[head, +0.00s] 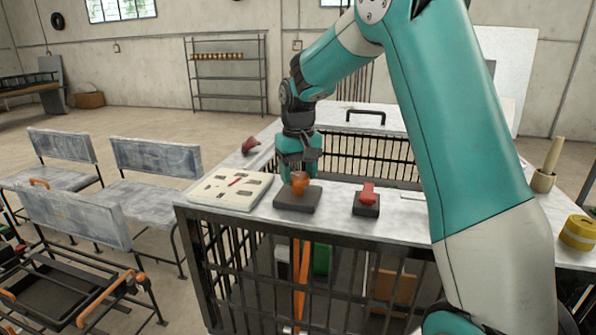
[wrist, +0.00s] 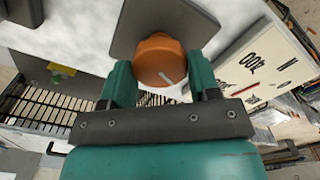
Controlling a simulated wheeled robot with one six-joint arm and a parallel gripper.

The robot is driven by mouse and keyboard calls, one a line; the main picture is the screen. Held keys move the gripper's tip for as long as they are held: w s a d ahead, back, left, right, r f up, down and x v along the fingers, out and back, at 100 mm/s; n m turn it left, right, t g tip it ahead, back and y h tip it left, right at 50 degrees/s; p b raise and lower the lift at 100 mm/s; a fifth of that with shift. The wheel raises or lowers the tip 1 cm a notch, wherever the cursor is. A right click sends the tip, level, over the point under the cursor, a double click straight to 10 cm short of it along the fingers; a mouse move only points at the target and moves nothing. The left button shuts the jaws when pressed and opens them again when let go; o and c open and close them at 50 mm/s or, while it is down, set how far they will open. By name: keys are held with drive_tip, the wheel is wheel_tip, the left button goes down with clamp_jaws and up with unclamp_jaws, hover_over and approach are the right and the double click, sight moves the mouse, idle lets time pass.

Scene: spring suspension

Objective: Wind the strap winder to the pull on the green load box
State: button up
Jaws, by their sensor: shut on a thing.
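The strap winder is an orange knob (head: 300,184) on a dark square base (head: 297,201) at the front of the bench. My gripper (head: 299,174) points down and is shut on the knob. In the wrist view, its teal fingers (wrist: 160,74) sit on either side of the knob (wrist: 158,62), which has a pale pointer line toward the lower right. An orange strap (head: 300,275) hangs below the bench inside the barred frame. The green load box (head: 321,258) is partly hidden behind bars. A white gauge board (head: 232,190) with a red needle lies left of the winder.
A red switch-like part (head: 368,192) on a dark block stands right of the winder. A yellow roll (head: 578,232) and a wooden holder (head: 544,180) are at the far right. A dark red object (head: 250,145) lies at the left edge.

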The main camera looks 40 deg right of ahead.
sight(299, 176)
drive_tip(key=shift+r+m, duration=0.1)
drive_tip(key=shift+m, duration=0.5)
drive_tip(key=o, duration=0.9)
wheel_tip(299, 176, up, 17)
drive_tip(key=shift+r+b, duration=0.15)
drive_tip(key=shift+b, duration=1)
